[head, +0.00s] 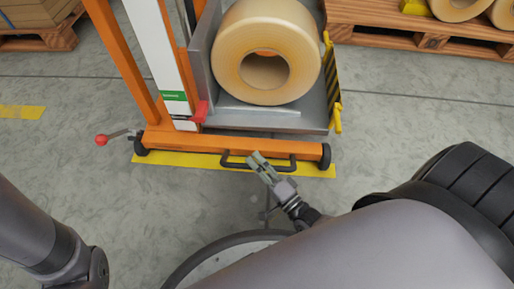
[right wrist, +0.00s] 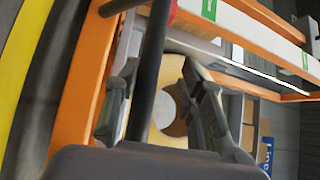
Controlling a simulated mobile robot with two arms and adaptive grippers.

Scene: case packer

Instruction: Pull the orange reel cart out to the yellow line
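The orange reel cart (head: 212,142) stands at the top centre of the head view, carrying a large tan reel (head: 235,55) on a grey cradle. Its front edge and wheels overlap the yellow line (head: 185,161) on the floor. A black handle (head: 283,168) projects from the cart's front, over the line. My right gripper (head: 257,160) is at this handle. In the right wrist view its fingers (right wrist: 160,100) are spread, with the dark handle bar (right wrist: 152,62) between them, nearer the left finger. My left forearm shows at lower left; its gripper is out of view.
A red-knobbed lever (head: 101,140) sticks out at the cart's left. A wooden pallet (head: 430,40) with reels stands at upper right, another pallet (head: 45,38) at upper left. The grey floor in front of the cart is clear up to my base.

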